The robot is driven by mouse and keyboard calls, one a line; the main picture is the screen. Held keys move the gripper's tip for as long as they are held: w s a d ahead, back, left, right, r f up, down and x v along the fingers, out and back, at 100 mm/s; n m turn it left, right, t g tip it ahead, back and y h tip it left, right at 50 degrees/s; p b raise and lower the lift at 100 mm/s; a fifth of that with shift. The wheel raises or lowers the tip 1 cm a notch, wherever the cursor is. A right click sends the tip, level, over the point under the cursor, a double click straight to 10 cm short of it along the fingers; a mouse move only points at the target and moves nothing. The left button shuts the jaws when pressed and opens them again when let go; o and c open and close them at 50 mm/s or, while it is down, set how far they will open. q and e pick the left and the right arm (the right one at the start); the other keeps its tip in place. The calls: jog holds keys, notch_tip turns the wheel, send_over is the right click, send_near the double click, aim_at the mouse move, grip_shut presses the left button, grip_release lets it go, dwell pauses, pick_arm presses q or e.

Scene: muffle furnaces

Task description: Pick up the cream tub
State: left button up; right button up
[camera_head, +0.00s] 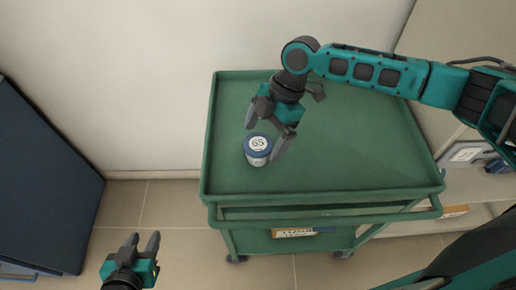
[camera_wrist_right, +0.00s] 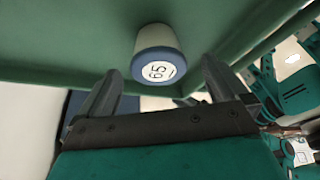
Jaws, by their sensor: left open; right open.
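The cream tub (camera_head: 257,150) is a small round tub with a blue lid or rim and a white label reading 65. It stands on the green cart's top. My right gripper (camera_head: 265,136) is open right above and beside it, with its fingers pointing toward the tub. In the right wrist view the tub (camera_wrist_right: 157,55) shows just beyond the open fingertips (camera_wrist_right: 158,83), with nothing between them. Whether a finger touches it I cannot tell. My left gripper (camera_head: 142,243) is open and empty, low at the left over the floor, away from the cart.
The green cart (camera_head: 350,165) has a raised rim and a lower shelf with a labelled item (camera_head: 293,232). Its top is otherwise clear. A dark blue cabinet (camera_head: 45,185) stands at the left. Pale shelving (camera_head: 470,185) stands at the right. A wall is behind the cart.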

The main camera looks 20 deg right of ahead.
aim_at(258, 143)
jog(key=x, duration=0.5)
jog(key=shift+a, duration=0.25)
jog(key=c, duration=1.1)
jog(key=shift+w, duration=0.1)
jog(key=shift+c, duration=0.3)
jog(key=shift+r, duration=0.1)
